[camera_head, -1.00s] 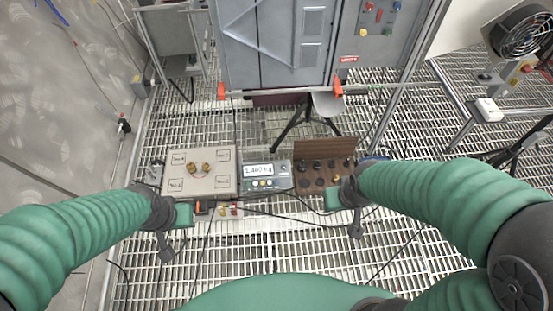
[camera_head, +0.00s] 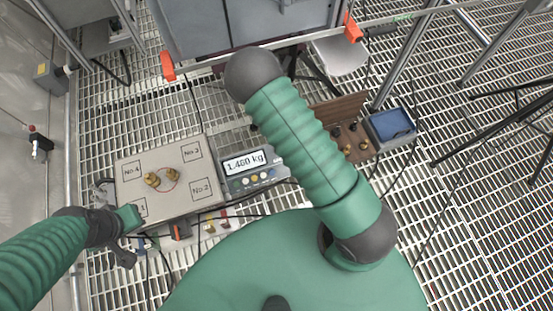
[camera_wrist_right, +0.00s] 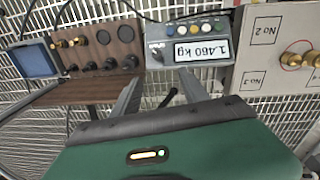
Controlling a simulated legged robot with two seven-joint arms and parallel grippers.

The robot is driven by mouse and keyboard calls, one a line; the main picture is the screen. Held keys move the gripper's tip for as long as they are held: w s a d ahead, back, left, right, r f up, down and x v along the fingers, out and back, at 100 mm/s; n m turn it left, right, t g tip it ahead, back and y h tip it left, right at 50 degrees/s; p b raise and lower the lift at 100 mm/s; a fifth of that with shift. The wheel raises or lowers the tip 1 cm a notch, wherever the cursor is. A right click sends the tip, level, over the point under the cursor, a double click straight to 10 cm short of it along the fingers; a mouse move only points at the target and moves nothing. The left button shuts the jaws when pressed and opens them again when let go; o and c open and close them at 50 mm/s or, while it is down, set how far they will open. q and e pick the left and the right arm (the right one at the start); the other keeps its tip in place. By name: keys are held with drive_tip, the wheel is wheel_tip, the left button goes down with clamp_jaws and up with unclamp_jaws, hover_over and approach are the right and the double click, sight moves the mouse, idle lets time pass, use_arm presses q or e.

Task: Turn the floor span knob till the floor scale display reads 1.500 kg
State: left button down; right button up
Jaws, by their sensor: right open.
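The floor scale (camera_head: 258,182) stands on the grating in the head view, and its display (camera_head: 245,162) reads about 1.460 kg. The scale also shows upside down in the right wrist view (camera_wrist_right: 150,35). A small dark knob (camera_wrist_right: 157,50) sits beside the display there; its label is too small to read. My right gripper (camera_wrist_right: 160,76) is open and empty, its fingers on the near side of the scale, pointing at the knob side. My own arm hides that gripper in the head view. My left gripper (camera_head: 130,217) is at the plate's lower left corner; its jaws are unclear.
A pale plate (camera_head: 140,170) with numbered corners and brass weights (camera_head: 162,179) lies left of the scale. A brown wooden rack (camera_head: 345,108) with dark and brass pieces is on the right, then a blue-topped box (camera_head: 392,126). Cables cross the grating; a grey cabinet (camera_head: 245,20) stands behind.

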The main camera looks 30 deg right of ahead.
drive_tip(key=shift+n, duration=0.3)
drive_tip(key=d+f+b, duration=0.1)
drive_tip(key=f+b, duration=0.2)
drive_tip(key=f, duration=0.5)
drive_tip(key=d+f+b, duration=0.1)
drive_tip(key=f+b, duration=0.2)
drive_tip(key=f, duration=0.5)
drive_tip(key=d+f+b, duration=0.1)
drive_tip(key=f+b, duration=0.3)
drive_tip(key=f, duration=0.4)
drive_tip(key=shift+w, duration=0.3)
use_arm(q)
drive_tip(key=s+x, duration=0.2)
drive_tip(key=x, duration=1)
drive_tip(key=shift+s+f, duration=0.25)
drive_tip(key=shift+s, duration=0.25)
use_arm(e)
drive_tip(key=shift+c, duration=0.2)
clamp_jaws()
